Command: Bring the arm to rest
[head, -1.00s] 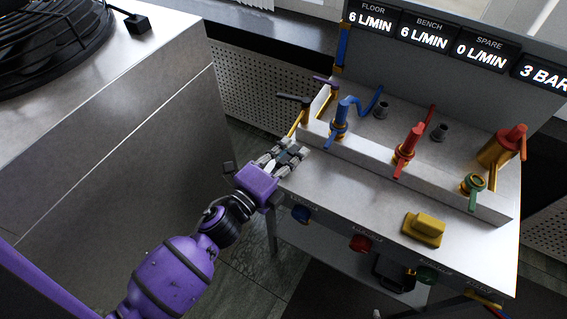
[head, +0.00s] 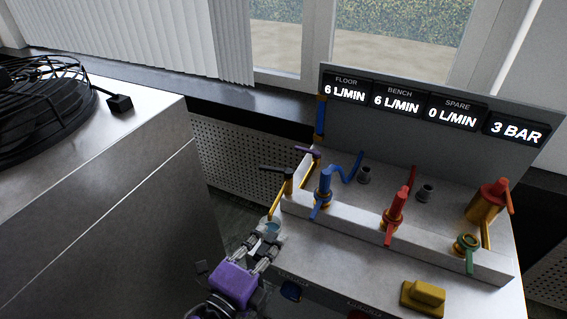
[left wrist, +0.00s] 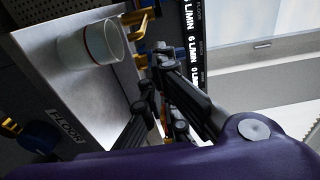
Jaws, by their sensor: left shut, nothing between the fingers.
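My left gripper (head: 267,243) is at the left end of the grey bench (head: 350,262), shut and empty. A clear cup (head: 271,224) stands on the bench just beyond its fingers, below a yellow spout. The left wrist view also shows the cup (left wrist: 90,45), whitish with a dark reddish ring, apart from the dark fingers (left wrist: 160,82). My purple left forearm mostly drops out below the head view. My right gripper is not in view.
Blue (head: 323,187), red (head: 394,210) and green (head: 466,243) valves line the bench ledge. A yellow block (head: 423,296) sits at the front right. A display panel (head: 440,110) reads flows and 3 BAR. A grey cabinet (head: 100,200) with a fan stands left.

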